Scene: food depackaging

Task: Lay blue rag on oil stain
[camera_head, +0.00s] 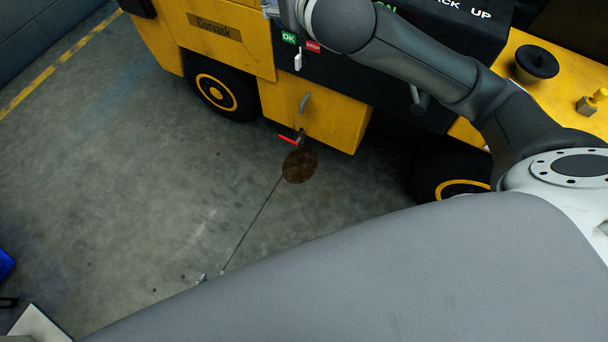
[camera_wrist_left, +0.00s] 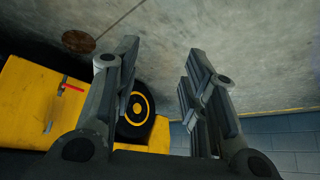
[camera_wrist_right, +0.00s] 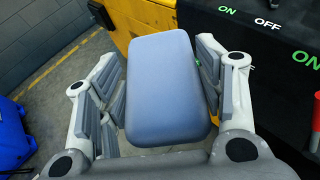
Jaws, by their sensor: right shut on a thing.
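The oil stain (camera_head: 300,166) is a round brown patch on the concrete floor, in front of the yellow machine and just below a red-handled valve. It also shows at the upper left in the left wrist view (camera_wrist_left: 79,41). The blue rag (camera_wrist_right: 168,88) looks like a thick blue-grey pad. My right gripper (camera_wrist_right: 160,75) is shut on it, with fingers on both sides. My left gripper (camera_wrist_left: 160,75) is open and empty above the floor.
The yellow machine (camera_head: 318,115) stands behind the stain, with black wheels (camera_head: 218,92) and a red valve handle (camera_head: 288,140) sticking out low. A blue object (camera_head: 5,265) is at the left edge. The floor (camera_head: 130,190) left of the stain is clear.

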